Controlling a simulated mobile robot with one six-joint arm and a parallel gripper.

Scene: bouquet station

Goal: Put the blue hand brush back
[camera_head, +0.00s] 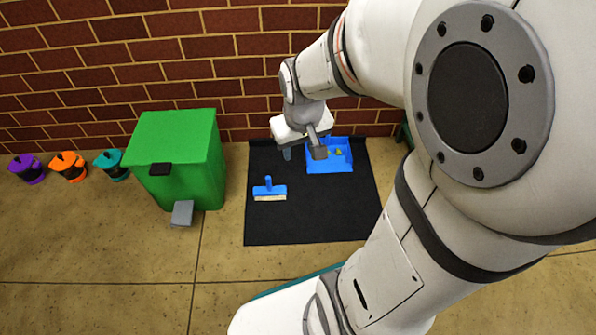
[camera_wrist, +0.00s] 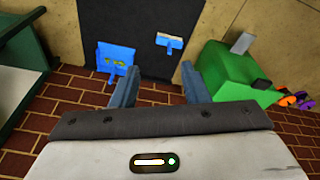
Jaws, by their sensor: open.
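The blue hand brush (camera_head: 268,190) lies on the black mat (camera_head: 300,220), its pale bristles toward the bottom of the head view. It also shows near the top of the wrist view (camera_wrist: 170,41). A blue dustpan (camera_head: 325,163) sits on the mat's far edge near the wall, with small yellow-green bits in it; it also shows in the wrist view (camera_wrist: 113,58). My gripper (camera_wrist: 160,88) is open and empty. In the head view my gripper (camera_head: 303,152) is near the wall, partly in front of the dustpan and apart from the brush.
A green pedal bin (camera_head: 180,150) stands left of the mat. Purple (camera_head: 27,168), orange (camera_head: 68,165) and teal (camera_head: 111,163) containers stand along the brick wall. A dark green structure (camera_wrist: 20,70) is at the left in the wrist view. The mat's near part is clear.

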